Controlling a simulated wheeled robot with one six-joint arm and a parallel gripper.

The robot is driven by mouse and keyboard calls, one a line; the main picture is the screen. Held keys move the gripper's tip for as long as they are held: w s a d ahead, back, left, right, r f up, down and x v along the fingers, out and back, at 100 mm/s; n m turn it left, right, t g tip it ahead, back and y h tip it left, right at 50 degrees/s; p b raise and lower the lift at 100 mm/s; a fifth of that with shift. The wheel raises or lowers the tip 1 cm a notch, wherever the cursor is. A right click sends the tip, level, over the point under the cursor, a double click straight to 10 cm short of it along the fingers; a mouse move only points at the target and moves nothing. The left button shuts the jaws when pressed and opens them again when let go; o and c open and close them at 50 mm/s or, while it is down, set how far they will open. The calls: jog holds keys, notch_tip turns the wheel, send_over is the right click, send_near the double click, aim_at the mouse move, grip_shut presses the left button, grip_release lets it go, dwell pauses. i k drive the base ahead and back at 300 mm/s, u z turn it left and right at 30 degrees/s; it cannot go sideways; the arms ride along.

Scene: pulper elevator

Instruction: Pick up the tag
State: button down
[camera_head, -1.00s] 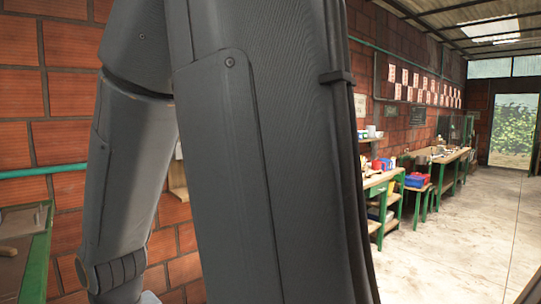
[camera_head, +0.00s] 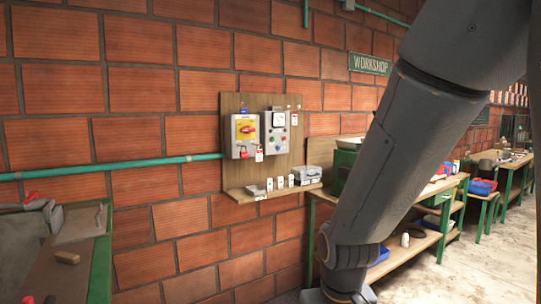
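A small white-and-red tag (camera_head: 259,153) hangs beside a red padlock (camera_head: 243,151) on the grey switch box (camera_head: 246,131) with a yellow plate. The box is mounted on a wooden board (camera_head: 284,104) on the brick wall. Several small white pieces, one of them here (camera_head: 280,183), stand on the shelf (camera_head: 262,192) under the board; they are too small to tell whether they are tags. My arm crosses the right side of the view, to the right of the board. My gripper is not in view.
A second grey box (camera_head: 276,133) with a dial and buttons is on the board. A silver box (camera_head: 308,175) sits at the shelf's right end. A green-edged bench (camera_head: 103,250) is at left. A green-legged workbench (camera_head: 311,240) stands right of the shelf, partly behind my arm.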

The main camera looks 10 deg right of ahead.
aim_at(259, 153)
jog(key=i, duration=0.35)
jog(key=k, duration=0.4)
jog(key=z, duration=1)
jog(key=i, duration=1.85)
jog(key=u, duration=1.05)
jog(key=i, duration=0.8)
jog(key=u, duration=0.7)
